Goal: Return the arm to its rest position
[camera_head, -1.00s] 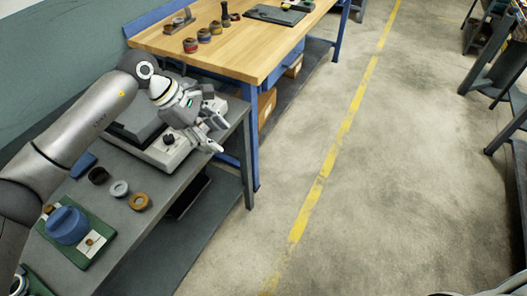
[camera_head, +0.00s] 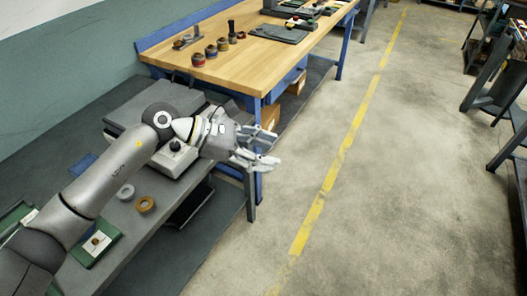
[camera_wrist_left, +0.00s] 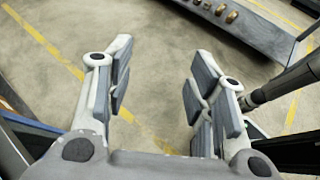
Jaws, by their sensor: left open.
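My left gripper (camera_head: 262,152) is open and empty in the head view. It hangs past the right edge of the grey bench (camera_head: 125,262), above the floor. In the left wrist view its two fingers (camera_wrist_left: 157,85) stand wide apart with only floor between them. My left arm reaches over the grey bench, in front of a grey machine with a dark knob (camera_head: 175,146). My right gripper is not in view.
A tan ring (camera_head: 145,204) and a grey ring (camera_head: 125,192) lie on the grey bench, near a green board (camera_head: 95,245). A wooden workbench (camera_head: 225,68) with several small parts stands behind. Open floor (camera_head: 400,200) lies to the right.

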